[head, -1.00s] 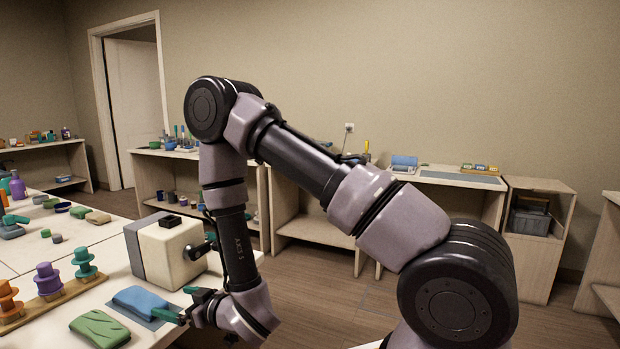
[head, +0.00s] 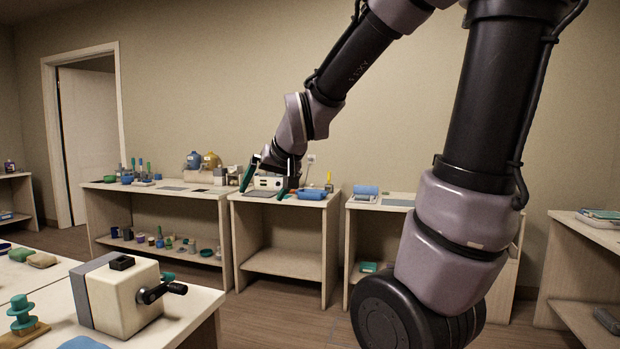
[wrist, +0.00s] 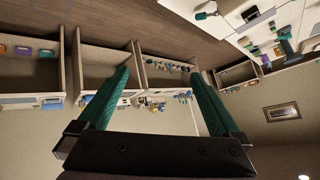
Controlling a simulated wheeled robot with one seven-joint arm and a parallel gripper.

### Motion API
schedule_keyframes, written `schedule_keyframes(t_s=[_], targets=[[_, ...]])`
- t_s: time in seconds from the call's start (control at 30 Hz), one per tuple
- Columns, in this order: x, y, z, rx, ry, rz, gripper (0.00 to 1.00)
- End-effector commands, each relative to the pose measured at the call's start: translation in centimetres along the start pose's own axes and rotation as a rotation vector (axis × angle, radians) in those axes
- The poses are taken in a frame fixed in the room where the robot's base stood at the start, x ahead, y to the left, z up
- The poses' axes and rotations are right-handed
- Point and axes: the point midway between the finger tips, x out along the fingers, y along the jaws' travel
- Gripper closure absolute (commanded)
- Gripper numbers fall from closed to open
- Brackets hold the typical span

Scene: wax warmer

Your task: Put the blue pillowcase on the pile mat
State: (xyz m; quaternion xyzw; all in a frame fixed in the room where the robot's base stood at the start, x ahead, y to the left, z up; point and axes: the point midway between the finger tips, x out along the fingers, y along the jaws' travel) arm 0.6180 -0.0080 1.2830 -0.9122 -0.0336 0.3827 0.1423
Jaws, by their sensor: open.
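A blue folded cloth (head: 82,343), likely the blue pillowcase, shows only as a sliver at the bottom edge of the head view, on the near table beside the crank box. The mat under it is out of frame now, so I cannot tell how the cloth lies on it. My gripper (head: 263,188) is raised away from the near table, seen against the low shelves at the back wall. Its green fingers are spread wide, and the wrist view shows nothing between them (wrist: 160,92).
A cream box with a crank (head: 128,298) stands on the near table, with a teal spool (head: 22,318) at its left. Shelf units (head: 280,228) line the back wall, carrying small items and a blue bundle (head: 311,194). Open floor lies between.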

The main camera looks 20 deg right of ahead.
Motion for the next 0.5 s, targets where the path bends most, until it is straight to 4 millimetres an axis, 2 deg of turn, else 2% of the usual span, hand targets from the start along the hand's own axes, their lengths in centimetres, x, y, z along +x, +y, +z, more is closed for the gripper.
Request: schedule_keyframes(t_s=[0.03, 0.2, 0.33, 0.5], targets=[[-2.9, 1.1, 0.2, 0.035, -0.01, 0.014, 0.0], [-9.8, 3.4, 3.2, 0.131, -0.094, 0.046, 0.0], [-13.0, 4.1, 5.3, 0.179, -0.138, 0.056, 0.0], [-14.4, 4.3, 6.5, 0.203, -0.164, 0.06, 0.0]])
